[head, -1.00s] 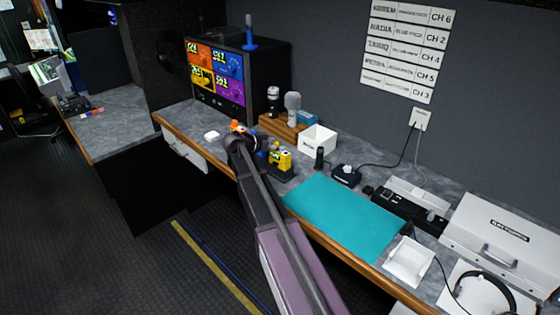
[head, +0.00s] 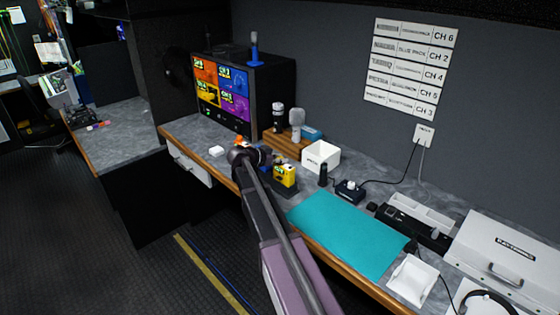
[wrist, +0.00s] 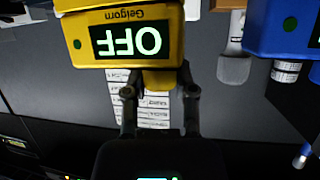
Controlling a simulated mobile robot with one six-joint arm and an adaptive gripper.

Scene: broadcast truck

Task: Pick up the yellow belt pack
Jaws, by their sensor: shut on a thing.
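The yellow belt pack (head: 285,174) stands at the counter's front, left of the teal mat, in the head view. In the wrist view the yellow belt pack (wrist: 125,42) appears upside down, with a lit display reading OFF. My gripper (wrist: 158,84) has a finger on each side of it and is shut on it. In the head view my own arm hides the fingers. I cannot tell whether the pack still touches the counter. A blue pack (wrist: 287,28) is beside it in the wrist view, apart from it.
A white open box (head: 321,155) and a black upright device (head: 323,175) stand close behind and right. Microphones (head: 297,122) stand on a wooden block. A monitor (head: 222,88) is at the back left. The teal mat (head: 347,233) is bare.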

